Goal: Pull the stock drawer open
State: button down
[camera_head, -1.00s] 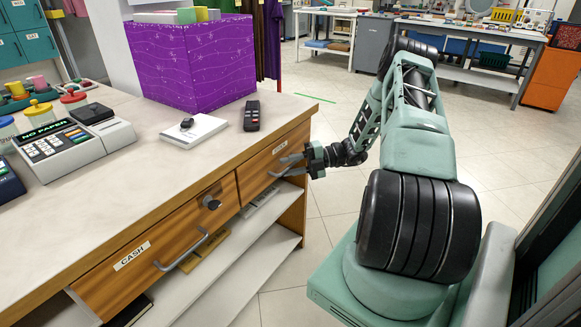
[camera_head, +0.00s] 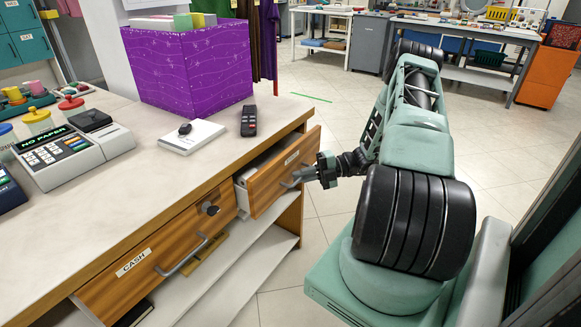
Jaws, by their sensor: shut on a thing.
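The stock drawer (camera_head: 270,189) is the right-hand wooden drawer under the counter, with a small white label too small to read from here. It stands partly open, and some pale contents show inside behind its front. My gripper (camera_head: 297,179) is at the drawer front, shut on the drawer's metal handle. The fingers hide much of the handle. My arm reaches in from the right side.
The counter (camera_head: 180,178) holds a cash register (camera_head: 67,150), a purple box (camera_head: 190,65), a white pad (camera_head: 192,136) and a dark remote (camera_head: 249,118). The drawer labelled CASH (camera_head: 150,262) is closed, left of the stock drawer. Floor beyond the counter's right end is clear.

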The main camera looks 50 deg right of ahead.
jog(key=s+d+p, duration=0.2)
jog(key=s+p, duration=0.1)
jog(key=s, duration=2.3)
jog(key=shift+d, duration=0.1)
jog(key=c, duration=1.5)
grip_release()
jog(key=b+v, duration=0.1)
jog(key=v, duration=1.6)
jog(key=shift+s+d+b, duration=0.15)
jog(key=shift+s+b, duration=0.05)
jog(key=shift+b, duration=0.15)
jog(key=shift+r, duration=0.1)
